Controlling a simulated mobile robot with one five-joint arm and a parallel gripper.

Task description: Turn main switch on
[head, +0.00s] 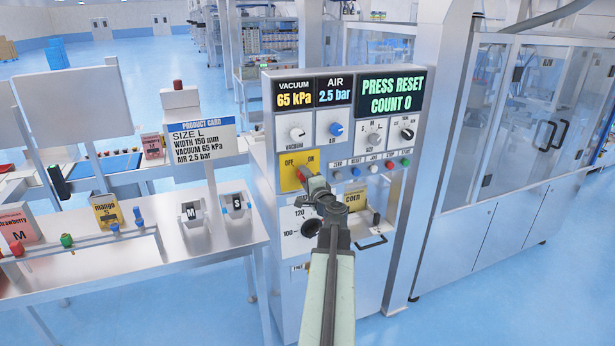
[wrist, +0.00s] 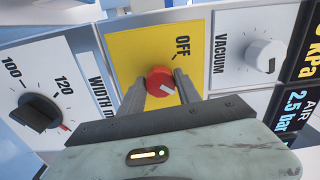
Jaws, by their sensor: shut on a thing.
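The main switch is a red rotary knob (wrist: 160,80) on a yellow plate (head: 287,177) marked OFF and ON, on the front of the grey machine. My gripper (head: 308,181) is at the knob. In the wrist view my gripper (wrist: 160,92) has a finger on each side of the knob and is shut on it. The knob's white mark points away from the OFF label (wrist: 182,47), towards the side where ON stands. The ON label is hidden in the wrist view. The display (head: 391,96) is lit and reads PRESS RESET, COUNT 0.
Vacuum (head: 297,134) and air (head: 335,129) knobs sit above the switch, the width dial (head: 311,228) below it. A row of small buttons (head: 372,167) lies to the right. A metal table (head: 200,250) with pouches stands left.

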